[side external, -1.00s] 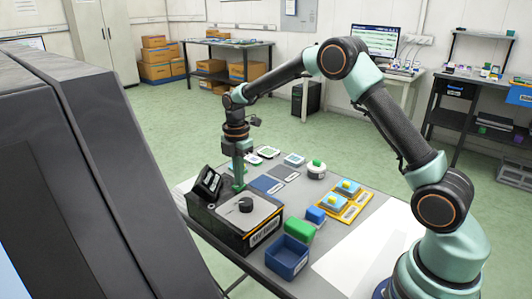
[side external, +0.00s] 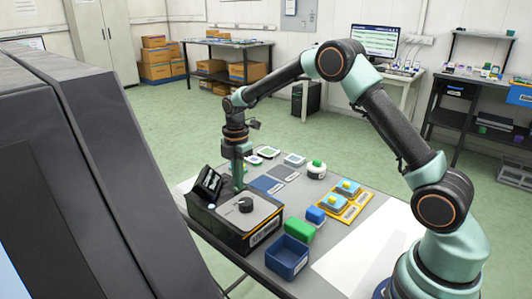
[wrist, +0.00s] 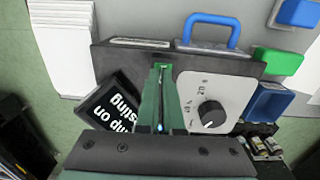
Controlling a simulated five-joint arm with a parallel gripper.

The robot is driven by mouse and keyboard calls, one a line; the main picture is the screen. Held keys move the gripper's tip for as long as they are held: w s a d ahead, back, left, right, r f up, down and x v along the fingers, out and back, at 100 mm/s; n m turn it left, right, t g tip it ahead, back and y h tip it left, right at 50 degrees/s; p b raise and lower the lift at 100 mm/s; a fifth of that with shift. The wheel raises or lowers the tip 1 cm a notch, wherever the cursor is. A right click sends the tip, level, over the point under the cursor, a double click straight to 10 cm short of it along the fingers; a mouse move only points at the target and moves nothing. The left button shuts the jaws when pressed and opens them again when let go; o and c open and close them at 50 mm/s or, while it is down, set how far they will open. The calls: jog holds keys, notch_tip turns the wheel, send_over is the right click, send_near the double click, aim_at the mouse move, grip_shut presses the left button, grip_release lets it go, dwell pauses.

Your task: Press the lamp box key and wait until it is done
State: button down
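The lamp box (side external: 226,222) is a dark box on the near left of the table, with a light plate, a black knob (side external: 245,205) and a tilted screen (side external: 207,183). My gripper (side external: 238,188) points down over the back of the box, between screen and plate. In the wrist view its green fingers (wrist: 161,72) are together with nothing between them. The key is not clearly visible; the fingers cover that spot, and I cannot tell whether they touch it.
A blue bin (side external: 287,262), a green block (side external: 299,231) and a blue block (side external: 315,215) stand right of the box. Yellow trays (side external: 350,210) lie farther right. A large dark cabinet (side external: 105,150) fills the left foreground.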

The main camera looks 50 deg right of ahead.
notch_tip(320, 180, up, 14)
dwell(0.4)
dwell(0.5)
jog(key=s+a+r+m+t, duration=0.2)
jog(key=s+r+m+t, duration=0.1)
jog(key=s+r+m, duration=0.6)
jog(key=s+f+m+t, duration=0.1)
jog(key=s+f+m, duration=0.2)
jog(key=s, duration=0.3)
jog(key=s+a+f+m+t, duration=0.1)
jog(key=s+f+m, duration=0.2)
jog(key=s+m, duration=0.3)
jog(key=shift+s+a, duration=0.15)
jog(key=shift+s, duration=0.65)
